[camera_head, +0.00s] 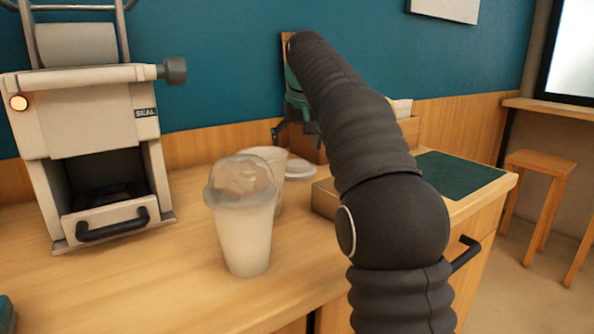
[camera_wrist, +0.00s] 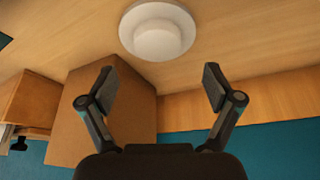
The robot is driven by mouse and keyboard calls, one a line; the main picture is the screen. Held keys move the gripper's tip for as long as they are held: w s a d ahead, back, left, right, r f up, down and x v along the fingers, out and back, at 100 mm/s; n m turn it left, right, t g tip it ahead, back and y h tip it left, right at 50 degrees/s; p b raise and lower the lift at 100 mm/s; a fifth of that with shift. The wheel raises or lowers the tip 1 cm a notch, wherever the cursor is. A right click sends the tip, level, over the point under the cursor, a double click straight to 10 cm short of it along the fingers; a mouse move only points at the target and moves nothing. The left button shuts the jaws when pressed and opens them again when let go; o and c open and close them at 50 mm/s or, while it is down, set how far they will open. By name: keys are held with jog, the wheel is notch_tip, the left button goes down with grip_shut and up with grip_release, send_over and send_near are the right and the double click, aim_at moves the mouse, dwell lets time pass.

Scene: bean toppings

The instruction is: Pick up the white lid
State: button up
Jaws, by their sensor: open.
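The white lid (camera_wrist: 157,30) is round with a raised middle and lies flat on the wooden counter. In the head view the lid (camera_head: 299,168) shows partly, behind the cups. My gripper (camera_wrist: 160,88) is open and empty, with its two fingers spread apart. In the wrist view the lid is beyond the fingertips, roughly centred between them and apart from them.
A domed clear cup (camera_head: 243,225) stands in front of another cup (camera_head: 270,156). A sealing machine (camera_head: 95,140) stands at the left. A brown box (camera_wrist: 100,115) is close beside my gripper. A dark green mat (camera_head: 455,174) lies at the counter's right end.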

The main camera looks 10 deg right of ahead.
aim_at(297, 163)
jog(key=x, duration=0.3)
jog(key=b+x, duration=0.1)
jog(key=shift+s+d+f, duration=0.15)
jog(key=shift+s+f, duration=0.05)
jog(key=shift+f, duration=0.3)
jog(key=c, duration=0.8)
